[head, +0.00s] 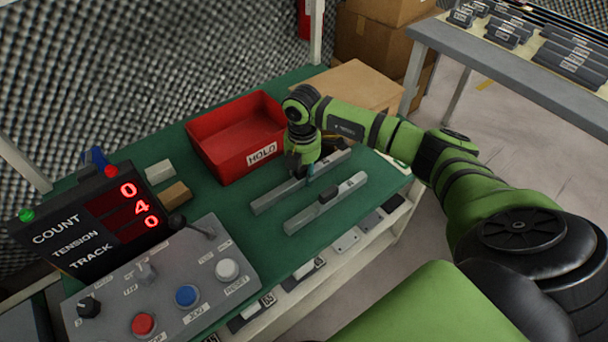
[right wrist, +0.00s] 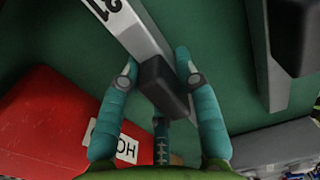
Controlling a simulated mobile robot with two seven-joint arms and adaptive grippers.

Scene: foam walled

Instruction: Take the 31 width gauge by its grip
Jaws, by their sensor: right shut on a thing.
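Two long grey gauge bars lie side by side on the green bench top in the head view. My right gripper (head: 303,176) is over the rear one, the 31 width gauge (head: 270,200), and hides its grip there. In the right wrist view, my right gripper (right wrist: 157,70) has its two teal fingers on either side of the black grip (right wrist: 162,84), shut on it. That bar (right wrist: 135,32) carries a partly cut-off number ending in 1. The other gauge (head: 300,219) lies nearer the bench's front edge, with its own black grip (head: 328,193) free. My left gripper is out of view.
A red HOLD bin (head: 200,145) stands just behind the gauges, and a cardboard box (head: 362,84) is beyond it. A control panel (head: 165,290) and a red-digit counter (head: 85,225) take up the bench's left end.

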